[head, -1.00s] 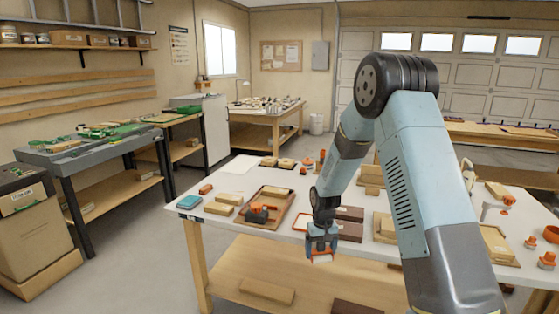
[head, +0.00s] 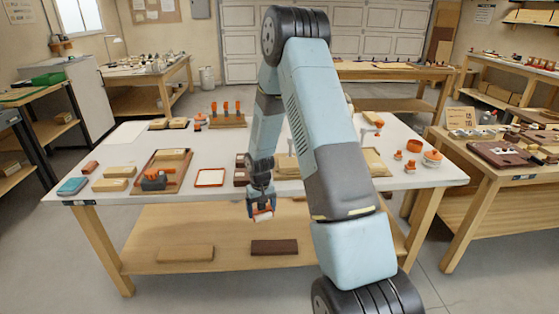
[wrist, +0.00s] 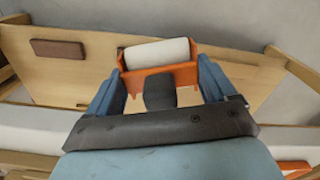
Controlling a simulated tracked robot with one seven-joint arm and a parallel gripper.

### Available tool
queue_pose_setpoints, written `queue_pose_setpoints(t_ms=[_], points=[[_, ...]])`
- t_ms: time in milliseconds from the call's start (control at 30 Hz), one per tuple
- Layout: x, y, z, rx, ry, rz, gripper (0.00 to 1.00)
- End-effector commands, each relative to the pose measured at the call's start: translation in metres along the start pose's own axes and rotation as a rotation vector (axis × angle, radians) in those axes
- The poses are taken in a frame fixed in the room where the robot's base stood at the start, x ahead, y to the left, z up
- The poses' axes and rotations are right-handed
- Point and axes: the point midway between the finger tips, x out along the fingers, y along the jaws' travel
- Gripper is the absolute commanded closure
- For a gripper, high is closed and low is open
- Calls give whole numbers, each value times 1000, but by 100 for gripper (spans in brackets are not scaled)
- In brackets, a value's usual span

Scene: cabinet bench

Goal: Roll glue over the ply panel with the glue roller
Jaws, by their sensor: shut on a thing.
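My gripper (head: 261,205) is shut on the glue roller (head: 263,215) and holds it in front of the bench's front edge, over the lower shelf. In the wrist view the roller shows a white cylinder (wrist: 157,51) in an orange frame (wrist: 184,74), with its dark grip between the fingers of my gripper (wrist: 160,85). The white cylinder points away from the gripper. A pale wooden panel (head: 375,163) lies right of my arm, and another (head: 284,172) is partly hidden behind it. I cannot tell which board is the ply panel.
The white bench top (head: 225,140) also holds an orange-rimmed white tray (head: 210,178), a wooden tray (head: 180,178), a teal block (head: 73,186) and an orange-and-white pot (head: 432,158). The shelf below (head: 215,225) bears two blocks. A side bench (head: 465,145) stands right.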

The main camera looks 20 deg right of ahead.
Motion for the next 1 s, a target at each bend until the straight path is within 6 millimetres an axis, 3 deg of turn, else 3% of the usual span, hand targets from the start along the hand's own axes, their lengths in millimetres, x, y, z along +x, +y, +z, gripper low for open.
queue_pose_setpoints(t_ms=[400,533,667,1000], points=[[-1,0,0,-1,1,0,40],[-11,-1,0,-1,3,2,40],[-40,-3,2,0,7,6,40],[-145,-14,25,3,7,7,40]])
